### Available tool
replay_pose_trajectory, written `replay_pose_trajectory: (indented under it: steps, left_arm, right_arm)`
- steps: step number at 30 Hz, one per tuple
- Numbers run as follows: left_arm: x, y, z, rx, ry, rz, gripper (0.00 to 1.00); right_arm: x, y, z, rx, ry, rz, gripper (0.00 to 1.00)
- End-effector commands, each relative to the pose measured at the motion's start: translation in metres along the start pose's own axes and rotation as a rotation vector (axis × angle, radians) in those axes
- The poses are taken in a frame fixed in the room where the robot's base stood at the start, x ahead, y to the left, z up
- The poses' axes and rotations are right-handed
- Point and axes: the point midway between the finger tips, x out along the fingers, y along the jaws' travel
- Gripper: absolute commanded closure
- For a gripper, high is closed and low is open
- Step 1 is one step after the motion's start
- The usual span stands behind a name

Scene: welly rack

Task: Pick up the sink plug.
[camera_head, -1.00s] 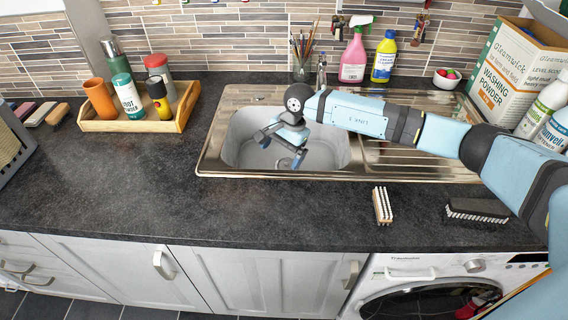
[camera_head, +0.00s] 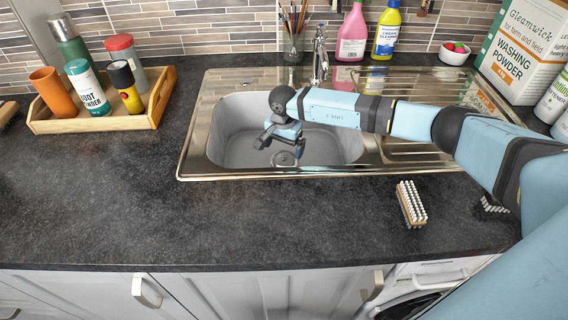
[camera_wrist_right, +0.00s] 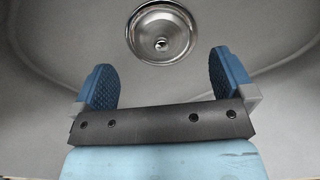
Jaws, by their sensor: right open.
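In the head view a round metal fitting (camera_head: 284,159) lies on the floor of the sink basin (camera_head: 235,150). In the right wrist view it is a shiny, dished disc (camera_wrist_right: 161,34) with a small raised or dark centre. I cannot tell whether this is the sink plug or the bare drain; no other plug shows. My right gripper (camera_head: 281,144) reaches down into the basin, just above the fitting. In the right wrist view its two blue fingers (camera_wrist_right: 162,78) are apart with nothing between them, and the fitting lies beyond their tips. My left gripper is out of view.
The tap (camera_head: 319,58) stands behind the basin. A wooden tray (camera_head: 110,122) with bottles and cups is at the left. A brush (camera_head: 411,204) lies on the worktop in front of the drainer. Spray bottle (camera_head: 352,35), yellow bottle (camera_head: 386,35) and washing powder box (camera_head: 522,58) stand behind.

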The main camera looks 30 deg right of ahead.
Motion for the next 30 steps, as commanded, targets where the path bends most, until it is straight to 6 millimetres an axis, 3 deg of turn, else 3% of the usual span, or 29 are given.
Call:
replay_pose_trajectory:
  steps: [7,15,25,30]
  left_arm:
    - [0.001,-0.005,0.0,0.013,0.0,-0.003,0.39]
    - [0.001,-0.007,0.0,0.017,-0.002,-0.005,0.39]
    - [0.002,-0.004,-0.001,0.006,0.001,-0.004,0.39]
    - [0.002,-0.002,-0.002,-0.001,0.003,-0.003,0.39]
  right_arm:
    - [0.019,0.001,-0.001,0.001,-0.001,0.001,0.0]
    - [0.058,0.0,-0.005,0.002,-0.002,-0.001,0.0]
    - [0.065,0.0,-0.006,0.0,0.0,-0.001,0.0]
    - [0.064,0.0,-0.006,0.001,0.0,-0.001,0.39]
